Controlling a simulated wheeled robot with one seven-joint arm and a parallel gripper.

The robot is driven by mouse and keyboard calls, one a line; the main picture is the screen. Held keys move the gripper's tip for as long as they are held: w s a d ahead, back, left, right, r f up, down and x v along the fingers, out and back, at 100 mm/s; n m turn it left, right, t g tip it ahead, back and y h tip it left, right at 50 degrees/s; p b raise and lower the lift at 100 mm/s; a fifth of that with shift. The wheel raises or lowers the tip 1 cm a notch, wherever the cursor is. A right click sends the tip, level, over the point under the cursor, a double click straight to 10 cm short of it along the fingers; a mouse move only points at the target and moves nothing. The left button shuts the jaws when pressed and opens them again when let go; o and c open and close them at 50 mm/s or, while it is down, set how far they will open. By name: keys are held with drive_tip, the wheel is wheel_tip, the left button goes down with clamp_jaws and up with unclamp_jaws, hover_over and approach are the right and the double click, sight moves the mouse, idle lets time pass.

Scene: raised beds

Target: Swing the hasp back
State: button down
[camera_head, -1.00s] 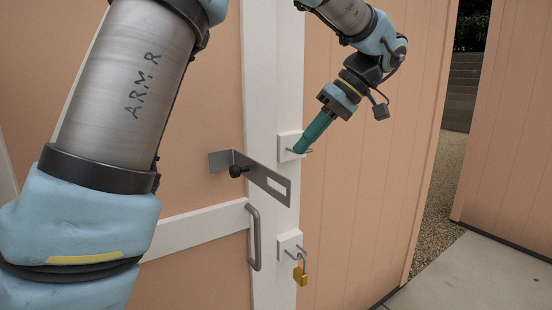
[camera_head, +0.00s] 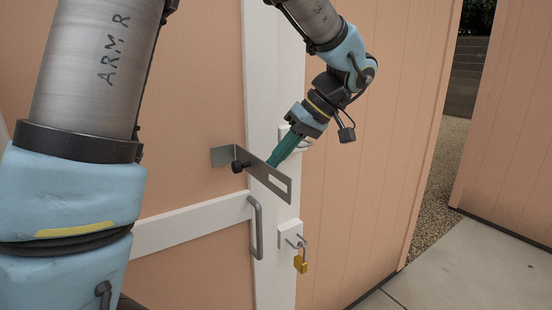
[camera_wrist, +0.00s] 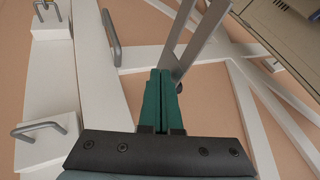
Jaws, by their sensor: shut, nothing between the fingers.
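The hasp (camera_head: 259,171) is a grey metal strap with a long slot at its free end and a dark knob (camera_head: 238,167) near its hinge. It stands out from the door, clear of the staples. My gripper (camera_head: 274,162) has green fingers, shut and empty. They reach down to the hasp's upper edge on its right side, and their tips are partly hidden behind the strap. In the wrist view the shut fingers (camera_wrist: 162,75) lie close beside the hasp (camera_wrist: 201,40). I cannot tell whether they touch it.
An upper staple block (camera_head: 284,132) is partly behind my gripper. A brass padlock (camera_head: 300,263) hangs from the lower staple block (camera_head: 289,232). A grey door handle (camera_head: 257,228) stands below the hasp. Open paving (camera_head: 470,270) lies at right.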

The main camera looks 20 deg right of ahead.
sight(260, 166)
drive_tip(key=b, duration=0.1)
drive_tip(key=a+m+b, duration=0.1)
drive_tip(key=s+a+t+b, duration=0.1)
drive_tip(key=shift+f+m+h, duration=0.25)
drive_tip(key=shift+m+h, duration=0.05)
drive_tip(key=shift+m, duration=0.1)
drive_tip(key=shift+s+a+m+t+b, duration=0.2)
drive_tip(key=shift+a+m+t+b, duration=0.2)
drive_tip(key=shift+a+m+b, duration=0.4)
drive_tip(key=shift+s+a+r+b, duration=0.1)
drive_tip(key=shift+a+b, duration=0.45)
drive_tip(key=shift+a, duration=0.3)
drive_tip(key=shift+s+a+r+b, duration=0.1)
drive_tip(key=shift+a+b, duration=0.45)
drive_tip(key=shift+a, duration=0.3)
drive_tip(key=shift+w+a, duration=0.1)
drive_tip(key=shift+a, duration=0.1)
